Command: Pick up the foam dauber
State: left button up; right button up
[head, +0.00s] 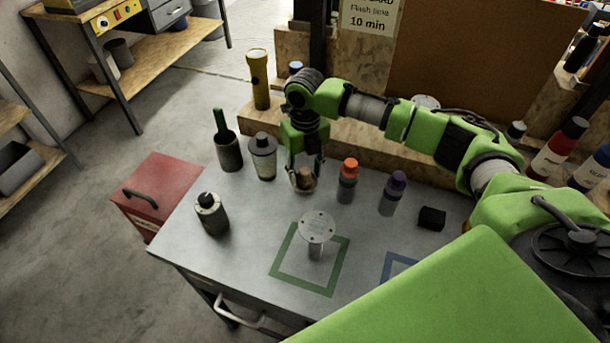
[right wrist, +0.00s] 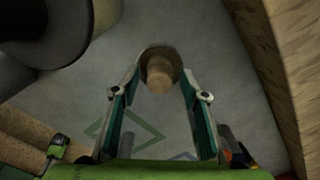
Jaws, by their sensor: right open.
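What looks like the foam dauber (head: 305,178) is a small brown, rounded piece in a small round holder on the metal bench. In the right wrist view its tan end (right wrist: 160,76) shows inside a dark round rim, between and just beyond my fingertips. My right gripper (head: 304,185) points down at it from above, open, with one finger on each side. In the right wrist view the gripper (right wrist: 160,98) shows a gap on both sides of the piece, so the fingers look apart from it. My left gripper is not in view.
A round-topped metal piece (head: 317,227) stands in the green square.

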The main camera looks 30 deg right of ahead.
jog(key=shift+f, duration=0.15)
jog(key=c, duration=1.1)
jog(key=shift+r+b, duration=0.35)
jog(key=shift+r, duration=0.1)
notch_tip(320, 180, up, 2)
jog(key=shift+r+b, duration=0.15)
jog(key=shift+b, duration=0.4)
jog(key=s+d+r+b, duration=0.2)
jog(key=s+r, duration=0.8)
jog(key=s, duration=0.3)
jog(key=shift+s+d+b, duration=0.3)
jog(key=shift+s, duration=0.05)
